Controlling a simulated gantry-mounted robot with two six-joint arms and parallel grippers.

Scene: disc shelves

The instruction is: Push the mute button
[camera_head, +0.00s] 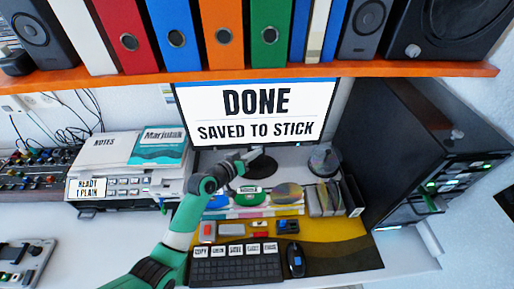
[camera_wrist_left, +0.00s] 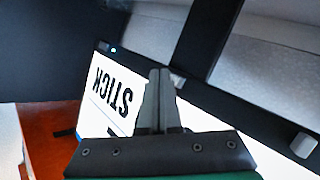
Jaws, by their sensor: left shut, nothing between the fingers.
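My left gripper (camera_head: 256,154) is in front of the monitor's (camera_head: 263,82) lower edge in the head view. Its two fingers are together in the left wrist view (camera_wrist_left: 159,78), with nothing between them. The monitor reads "DONE, SAVED TO STICK"; part of its screen also shows in the left wrist view (camera_wrist_left: 108,100). There, a small grey button-like piece (camera_wrist_left: 303,145) sits on a dark bar at the right, and another (camera_wrist_left: 178,82) is close beside the fingertips. I cannot read a mute label on either, nor tell whether the fingers touch anything. My right gripper is out of view.
An orange shelf (camera_head: 330,70) with binders and speakers hangs above. Small items crowd the desk below the monitor.

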